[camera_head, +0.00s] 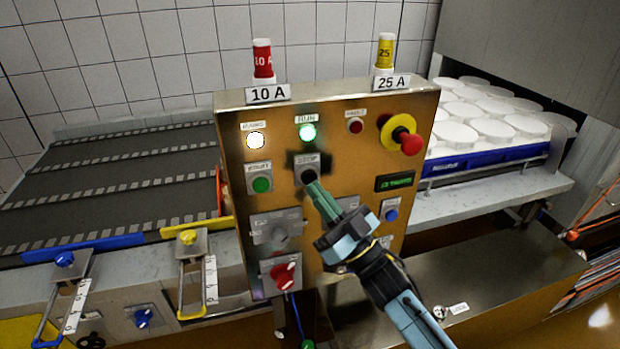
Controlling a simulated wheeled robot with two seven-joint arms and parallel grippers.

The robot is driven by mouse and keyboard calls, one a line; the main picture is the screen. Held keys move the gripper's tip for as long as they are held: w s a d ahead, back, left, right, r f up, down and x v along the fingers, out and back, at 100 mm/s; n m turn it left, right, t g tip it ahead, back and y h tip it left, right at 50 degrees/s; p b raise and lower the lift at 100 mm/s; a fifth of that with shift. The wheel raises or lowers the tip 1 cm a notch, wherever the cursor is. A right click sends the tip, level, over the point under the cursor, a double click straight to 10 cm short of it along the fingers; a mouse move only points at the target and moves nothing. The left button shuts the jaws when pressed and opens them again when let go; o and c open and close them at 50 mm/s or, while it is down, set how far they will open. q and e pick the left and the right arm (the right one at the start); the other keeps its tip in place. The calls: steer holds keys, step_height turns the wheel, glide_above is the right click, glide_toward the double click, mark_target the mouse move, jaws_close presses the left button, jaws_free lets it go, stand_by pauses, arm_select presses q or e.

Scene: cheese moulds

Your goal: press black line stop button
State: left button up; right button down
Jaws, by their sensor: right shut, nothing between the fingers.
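The black line stop button (306,178) sits on a grey plate labelled STOP, near the middle of the brass-coloured control panel (340,110). My right gripper (313,187) comes in from the lower right, shut and empty, with its green fingertips at the lower edge of the button. The fingertips cover part of the button, and I cannot tell whether they touch it. My left gripper is not in view.
A green start button (261,185) is left of the stop button. A red and yellow emergency stop (404,138) is at the upper right, a blue button (391,214) below it. A conveyor (120,180) lies left; white moulds (490,128) stand right.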

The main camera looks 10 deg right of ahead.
steer(key=shift+w, duration=0.15)
steer(key=shift+w, duration=0.3)
steer(key=shift+w+b, duration=0.3)
steer(key=shift+w, duration=0.2)
stand_by(0.8)
steer(key=shift+s, duration=0.15)
steer(key=shift+s+p, duration=0.5)
steer(key=shift+s, duration=0.3)
steer(key=s+p, duration=0.2)
steer(key=s, duration=0.3)
steer(key=shift+d, duration=0.1)
